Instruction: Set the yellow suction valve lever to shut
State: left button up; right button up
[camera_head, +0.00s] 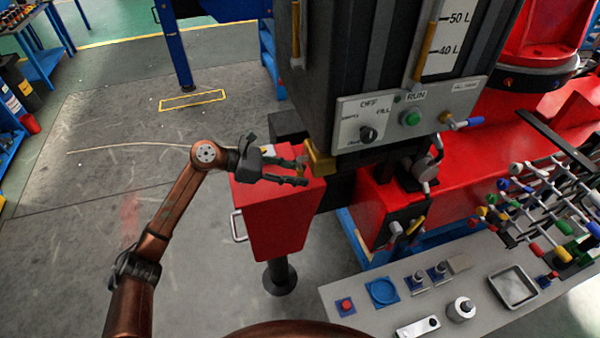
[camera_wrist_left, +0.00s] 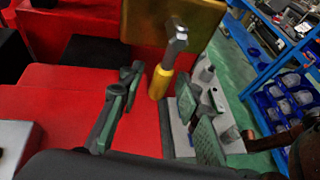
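The yellow lever (camera_wrist_left: 160,82) shows in the left wrist view as a yellow grip on a grey metal end, below a brass-coloured block (camera_wrist_left: 190,22). That block (camera_head: 319,161) also shows in the head view, at the lower left corner of the dark tank. My left gripper (camera_head: 303,172) is open in front of the block, above the red box. In the left wrist view its two fingers (camera_wrist_left: 157,90) stand apart, with the lever in line with the gap and not visibly pinched. Contact cannot be told. My right gripper is not in view.
A red box (camera_head: 275,215) lies under my left gripper. The dark tank (camera_head: 345,70) carries a control panel (camera_head: 400,112) with a knob and green button. A grey bench (camera_head: 390,318) with parts and a coloured rack stands at the right.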

pick_arm(q)
jog(key=shift+d+f, duration=0.2)
jog(key=shift+d, duration=0.25)
jog(key=shift+c, duration=0.3)
grip_shut()
